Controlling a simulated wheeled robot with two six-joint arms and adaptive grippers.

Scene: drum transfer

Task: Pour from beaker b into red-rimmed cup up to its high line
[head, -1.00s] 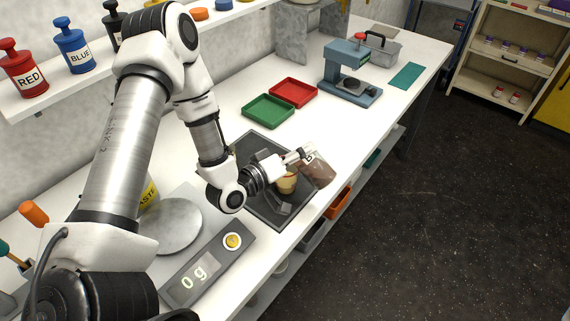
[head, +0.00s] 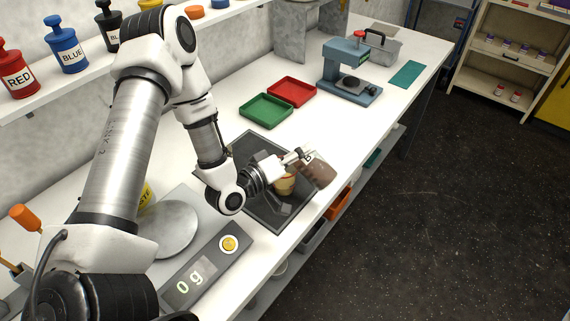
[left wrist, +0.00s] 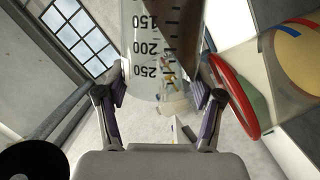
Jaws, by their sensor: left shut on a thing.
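My left gripper (head: 298,157) is shut on beaker b (head: 318,172), a clear glass beaker with brown content, held tilted over the dark mat. In the left wrist view the gripper (left wrist: 160,95) has a finger on each side of the beaker (left wrist: 148,62). Marks 150, 200 and 250 show, and brown content lies along one side. The red-rimmed cup (left wrist: 232,96) is close to the right of the beaker there, with a blue mark and a tan-yellow surface. In the head view the cup (head: 284,184) is partly hidden behind the gripper and beaker. Its fill level cannot be read.
A scale (head: 206,268) reading 0 g stands in front. Green (head: 266,112) and red (head: 291,93) trays and a blue-grey device (head: 350,78) are farther back. The dark mat (head: 262,205) lies near the table's right edge.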

